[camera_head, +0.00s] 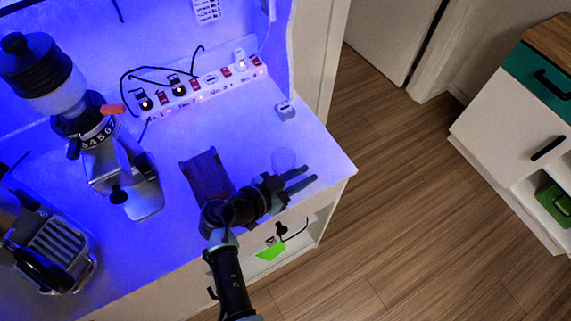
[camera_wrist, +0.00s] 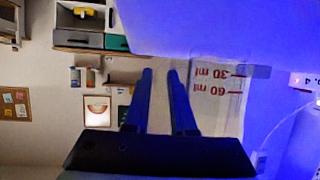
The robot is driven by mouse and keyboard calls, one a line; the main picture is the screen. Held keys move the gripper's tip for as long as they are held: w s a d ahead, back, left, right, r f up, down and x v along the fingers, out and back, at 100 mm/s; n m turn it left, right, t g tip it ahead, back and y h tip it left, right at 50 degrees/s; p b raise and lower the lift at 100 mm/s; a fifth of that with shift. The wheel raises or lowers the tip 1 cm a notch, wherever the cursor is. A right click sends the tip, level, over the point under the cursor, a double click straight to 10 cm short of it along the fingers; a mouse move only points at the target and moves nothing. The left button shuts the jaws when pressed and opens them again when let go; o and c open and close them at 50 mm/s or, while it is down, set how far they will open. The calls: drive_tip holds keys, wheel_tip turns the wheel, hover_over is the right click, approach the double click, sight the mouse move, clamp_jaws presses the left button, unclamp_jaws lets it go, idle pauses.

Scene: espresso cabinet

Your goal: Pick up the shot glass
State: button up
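The shot glass (camera_head: 283,159) is clear and stands on the blue-lit countertop near its right end, just behind my gripper. In the wrist view the shot glass (camera_wrist: 217,92) shows red 30 ml and 60 ml marks, upside down in the picture, to the right of the fingers. My gripper (camera_head: 306,175) reaches out to the right in front of the glass, near the counter's front edge. In the wrist view my gripper (camera_wrist: 160,72) has its two fingers apart with nothing between them. The glass is beside the fingers, not between them.
A brown box-like holder (camera_head: 207,176) stands left of my gripper. A grinder (camera_head: 105,150) and an espresso machine (camera_head: 45,245) are farther left. A power strip (camera_head: 200,90) with cables lies along the back. The counter's right edge is close to the glass.

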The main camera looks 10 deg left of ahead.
clamp_jaws()
idle(1.2)
